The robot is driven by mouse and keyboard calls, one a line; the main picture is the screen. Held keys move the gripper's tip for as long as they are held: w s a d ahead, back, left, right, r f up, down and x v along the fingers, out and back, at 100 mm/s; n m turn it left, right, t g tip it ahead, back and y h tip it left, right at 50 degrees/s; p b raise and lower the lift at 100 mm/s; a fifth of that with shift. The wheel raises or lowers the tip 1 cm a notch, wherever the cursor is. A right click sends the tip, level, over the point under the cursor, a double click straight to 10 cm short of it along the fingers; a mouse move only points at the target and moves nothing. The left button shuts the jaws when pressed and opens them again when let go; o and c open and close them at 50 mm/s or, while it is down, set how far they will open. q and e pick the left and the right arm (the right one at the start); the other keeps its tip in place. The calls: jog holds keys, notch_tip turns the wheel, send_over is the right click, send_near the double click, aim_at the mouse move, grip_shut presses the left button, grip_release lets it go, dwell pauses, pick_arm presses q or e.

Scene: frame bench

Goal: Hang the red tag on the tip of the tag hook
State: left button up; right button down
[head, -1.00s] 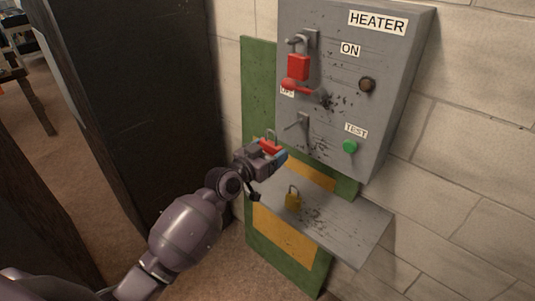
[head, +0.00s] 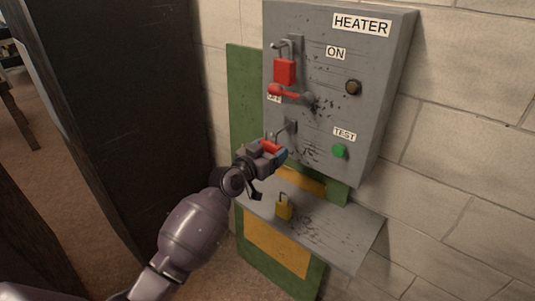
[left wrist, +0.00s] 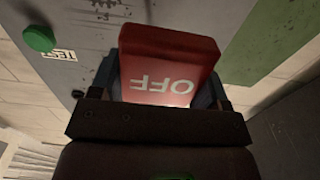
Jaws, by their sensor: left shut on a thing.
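My left gripper (head: 276,152) is shut on the red tag (head: 270,147), in front of the panel's lower part. In the left wrist view the tag (left wrist: 165,65) is a thick red piece with upside-down "OFF" lettering, between the fingers. The tag hook (head: 288,129) is a small grey metal hook on the panel, just above and behind the gripper in the head view. I cannot tell whether the tag's upper end touches the hook. My right gripper is not in view.
The grey heater box (head: 385,70) carries a red padlock (head: 285,71), a red-handled lever (head: 285,93), a dark knob (head: 353,87) and a green button (head: 340,151). A yellow padlock (head: 284,208) stands on the grey shelf (head: 340,232) below. A dark cabinet (head: 110,100) stands left.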

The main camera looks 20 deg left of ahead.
pick_arm(q)
jog(key=shift+b+x, duration=0.55)
jog(key=shift+x, duration=0.95)
jog(key=shift+w+d+f, duration=0.1)
jog(key=shift+w+d, duration=0.05)
jog(key=shift+w, duration=0.25)
jog(key=shift+w+d+f+b, duration=0.1)
jog(key=shift+w+f+b, duration=0.3)
jog(key=shift+b, duration=0.1)
jog(key=shift+w+d, duration=0.1)
jog(key=shift+w, duration=0.05)
